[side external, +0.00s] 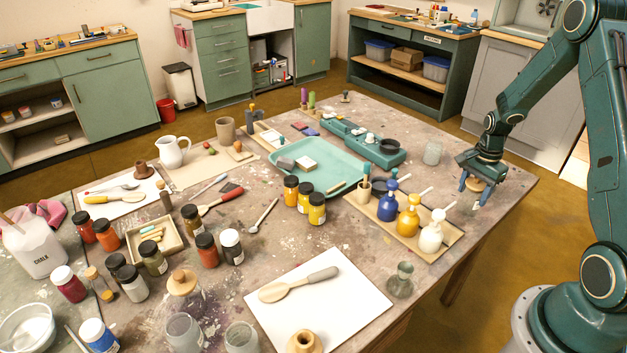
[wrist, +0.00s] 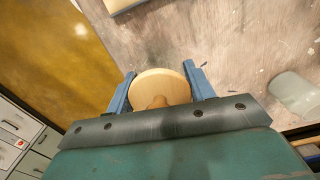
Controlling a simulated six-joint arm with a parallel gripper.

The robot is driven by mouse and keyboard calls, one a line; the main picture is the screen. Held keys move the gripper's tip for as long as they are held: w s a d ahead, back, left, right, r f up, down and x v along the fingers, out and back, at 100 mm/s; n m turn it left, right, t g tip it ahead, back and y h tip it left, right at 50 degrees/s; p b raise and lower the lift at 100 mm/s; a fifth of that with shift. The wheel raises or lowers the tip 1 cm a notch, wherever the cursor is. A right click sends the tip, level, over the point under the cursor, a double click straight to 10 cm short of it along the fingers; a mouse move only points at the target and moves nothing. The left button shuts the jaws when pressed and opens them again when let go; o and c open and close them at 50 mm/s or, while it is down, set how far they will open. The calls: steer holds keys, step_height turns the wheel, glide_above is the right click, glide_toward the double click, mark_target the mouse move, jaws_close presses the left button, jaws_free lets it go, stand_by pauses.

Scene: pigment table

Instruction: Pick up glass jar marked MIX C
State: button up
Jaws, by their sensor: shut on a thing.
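My gripper (side external: 475,190) is at the right end of the table in the side view. Its two blue fingers stand on either side of a round pale wooden lid with a knob (wrist: 160,88), seen from above in the wrist view, and are shut on the lidded jar. The body under the lid is mostly hidden in both views. A small pale patch shows below the fingers in the side view. No MIX C marking can be read, and I cannot tell whether the jar touches the table.
Blue, yellow and white pump bottles (side external: 408,219) stand on a board. The table's right edge is close to my gripper.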

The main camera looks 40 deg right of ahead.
step_height(320, 180, up, 19)
stand_by(0.5)
steer(key=shift+f, duration=0.1)
stand_by(0.4)
